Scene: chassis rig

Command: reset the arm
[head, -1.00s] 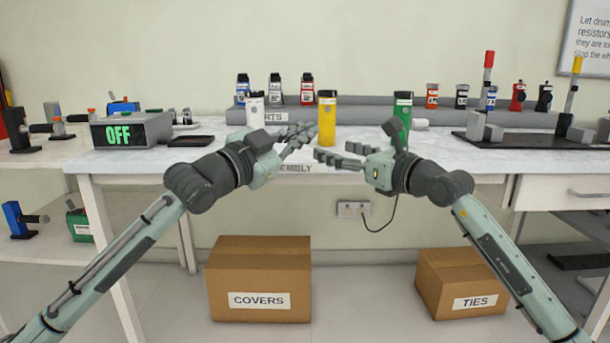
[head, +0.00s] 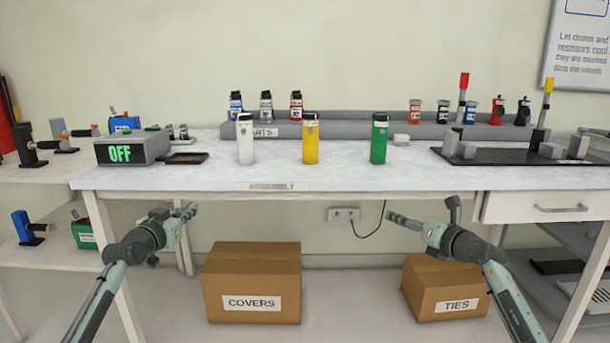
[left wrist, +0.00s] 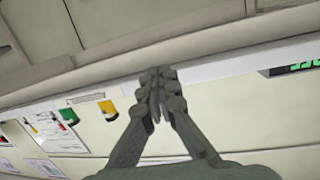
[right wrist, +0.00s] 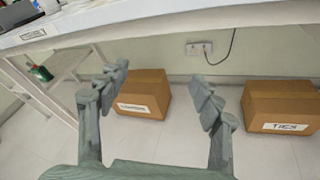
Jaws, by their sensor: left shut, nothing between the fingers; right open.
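My left gripper (head: 190,211) is shut and empty, below the front edge of the table at the left in the head view. In the left wrist view its fingers (left wrist: 158,80) meet with nothing between them. My right gripper (head: 390,218) is also below the table edge, over the floor, farther right. In the right wrist view its fingers (right wrist: 160,85) stand wide apart with nothing between them. Both arms are clear of the table and the objects on it.
White (head: 245,139), yellow (head: 311,139) and green (head: 379,139) cylinders stand on the table (head: 340,178). An OFF display box (head: 133,148) stands at left. COVERS (head: 252,265) and TIES (head: 450,277) boxes sit on the floor. A cable (head: 372,228) hangs from a wall socket (head: 343,215).

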